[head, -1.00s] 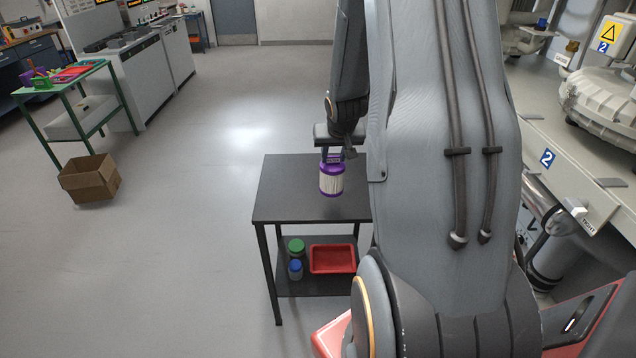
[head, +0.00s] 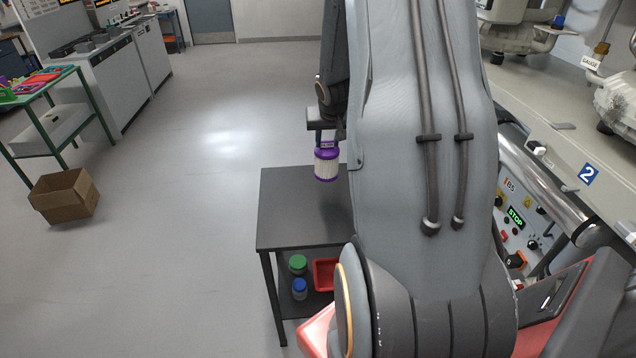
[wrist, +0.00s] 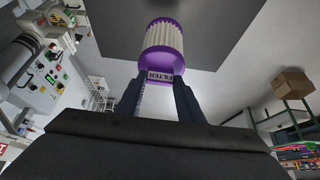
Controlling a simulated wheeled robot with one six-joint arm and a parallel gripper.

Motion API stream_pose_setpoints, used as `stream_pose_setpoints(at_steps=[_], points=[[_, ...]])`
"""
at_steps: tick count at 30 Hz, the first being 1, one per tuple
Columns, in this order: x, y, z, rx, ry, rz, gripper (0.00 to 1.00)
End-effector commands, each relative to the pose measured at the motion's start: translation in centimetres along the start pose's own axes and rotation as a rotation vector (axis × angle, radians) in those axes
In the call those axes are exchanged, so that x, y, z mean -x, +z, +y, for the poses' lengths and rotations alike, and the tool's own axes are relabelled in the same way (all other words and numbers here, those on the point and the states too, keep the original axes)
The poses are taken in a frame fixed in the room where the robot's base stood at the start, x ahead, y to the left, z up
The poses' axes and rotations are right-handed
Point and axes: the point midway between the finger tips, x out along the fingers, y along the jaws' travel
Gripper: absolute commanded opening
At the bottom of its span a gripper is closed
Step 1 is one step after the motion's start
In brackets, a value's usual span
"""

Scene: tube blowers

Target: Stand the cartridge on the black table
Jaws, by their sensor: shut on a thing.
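The cartridge (head: 327,165) is a white pleated cylinder with purple ends. My gripper (head: 327,138) is shut on its purple top and holds it upright. In the head view the cartridge shows against the far part of the black table (head: 300,215); its height above the top is hard to judge, but it looks raised. In the wrist view the cartridge (wrist: 164,42) sits between the two fingers (wrist: 160,88), with a dark surface beyond it. My arm hides the right part of the table.
On the table's lower shelf are a green-lidded jar (head: 298,264), a blue-lidded jar (head: 299,288) and a red tray (head: 325,274), partly hidden. The visible tabletop is bare. A cardboard box (head: 64,197) is on the floor at left. A machine panel (head: 518,215) is at right.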

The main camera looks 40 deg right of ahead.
Motion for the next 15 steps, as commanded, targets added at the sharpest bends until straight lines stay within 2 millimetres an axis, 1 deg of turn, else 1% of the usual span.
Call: stream_pose_setpoints(at_steps=[6,12,15], points=[[-2.0,1.1,-1.1,0.014,-0.008,0.0,0.0],[-4.3,2.3,-1.1,0.015,-0.009,0.0,0.0],[-5.1,2.8,-1.0,0.014,-0.009,0.0,0.0]])
